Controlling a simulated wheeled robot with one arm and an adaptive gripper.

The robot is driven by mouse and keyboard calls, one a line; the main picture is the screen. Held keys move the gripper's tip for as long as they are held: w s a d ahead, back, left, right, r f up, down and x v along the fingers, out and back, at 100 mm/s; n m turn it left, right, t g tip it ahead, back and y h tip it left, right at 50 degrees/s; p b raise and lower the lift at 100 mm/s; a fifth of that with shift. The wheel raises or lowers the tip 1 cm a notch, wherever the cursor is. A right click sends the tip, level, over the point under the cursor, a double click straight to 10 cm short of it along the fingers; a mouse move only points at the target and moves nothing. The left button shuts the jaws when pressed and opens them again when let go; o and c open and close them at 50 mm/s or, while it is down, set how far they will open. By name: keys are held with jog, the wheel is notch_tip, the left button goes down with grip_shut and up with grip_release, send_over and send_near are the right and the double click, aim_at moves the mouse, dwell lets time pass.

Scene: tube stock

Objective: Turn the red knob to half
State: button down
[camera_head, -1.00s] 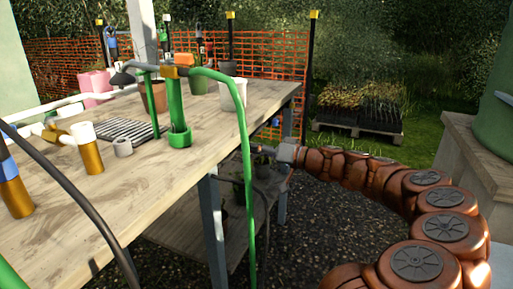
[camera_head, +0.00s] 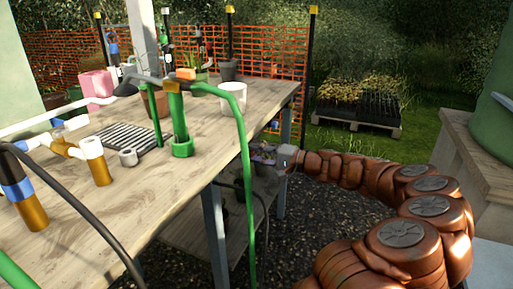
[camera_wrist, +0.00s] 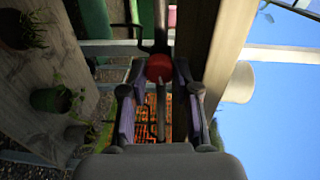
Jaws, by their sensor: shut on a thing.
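The red knob (camera_wrist: 159,68) shows in the wrist view, round and dark red, between the two fingertips of my gripper (camera_wrist: 159,76). My gripper is shut on it, one finger on each side. A thin dark rod-like part lies in line with the knob, below it in the picture. In the head view my gripper (camera_head: 268,157) is at the right edge of the wooden bench (camera_head: 215,128), just below its top. The knob cannot be made out there, and its turn angle cannot be read.
Green pipes and a hose (camera_head: 246,170) run along the bench edge, left of my gripper. A white pot (camera_head: 232,99) stands on the bench above it. A lower shelf (camera_head: 190,237) holds plants. Gravel lies open below my arm.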

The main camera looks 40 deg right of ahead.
jog(key=shift+r+m+p, duration=0.1)
jog(key=shift+m+p, duration=0.55)
jog(key=shift+m, duration=0.25)
jog(key=c, duration=0.8)
grip_release()
jog(key=shift+c, duration=0.2)
jog(key=v, duration=1.2)
